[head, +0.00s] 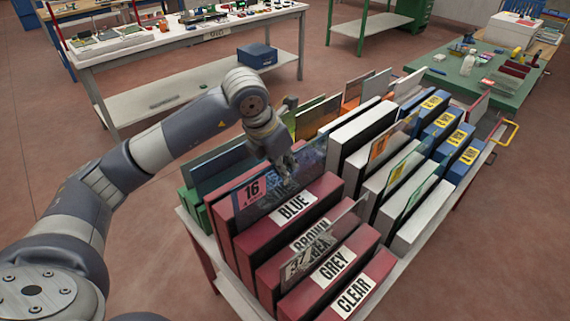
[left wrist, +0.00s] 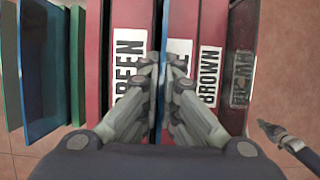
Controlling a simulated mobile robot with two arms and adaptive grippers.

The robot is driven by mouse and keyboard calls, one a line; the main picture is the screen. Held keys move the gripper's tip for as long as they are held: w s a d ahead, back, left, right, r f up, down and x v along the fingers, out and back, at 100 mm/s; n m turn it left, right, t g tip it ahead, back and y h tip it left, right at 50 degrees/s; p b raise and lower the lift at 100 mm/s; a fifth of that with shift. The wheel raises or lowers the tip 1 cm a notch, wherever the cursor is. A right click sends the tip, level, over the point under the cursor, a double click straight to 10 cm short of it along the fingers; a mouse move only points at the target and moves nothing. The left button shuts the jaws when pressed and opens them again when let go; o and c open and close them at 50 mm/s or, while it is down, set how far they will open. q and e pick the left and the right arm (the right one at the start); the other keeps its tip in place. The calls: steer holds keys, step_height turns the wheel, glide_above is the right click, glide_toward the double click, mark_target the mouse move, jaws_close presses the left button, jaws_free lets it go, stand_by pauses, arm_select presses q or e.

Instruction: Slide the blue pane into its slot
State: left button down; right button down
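The blue pane (head: 252,196), with a pink "16" tag on its left corner, stands upright in the cart's rack beside the block labelled BLUE (head: 295,207). My left gripper (head: 285,168) is over its top edge. In the left wrist view the fingertips (left wrist: 163,75) close on the pane's thin blue edge (left wrist: 162,47), between the GREEN label (left wrist: 130,55) and the partly hidden BLUE label. The pane's lower edge is hidden, so its depth in the slot cannot be told. A dark jointed part low right in the left wrist view may be my right gripper; its fingers are unclear.
Other maroon blocks are labelled BROWN (head: 311,236), GREY (head: 333,264) and CLEAR (head: 354,296). A tinted pane (head: 315,250) stands near them. Green and blue panes (head: 215,170) stand on the rack's left. White and blue blocks fill the right. Workbenches stand behind.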

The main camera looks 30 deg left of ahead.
arm_select(q)
steer(key=shift+f+b, duration=0.35)
steer(key=shift+b, duration=0.1)
stand_by(0.4)
steer(key=c, duration=1.7)
jaws_free()
steer(key=shift+f, duration=0.1)
steer(key=v, duration=1.2)
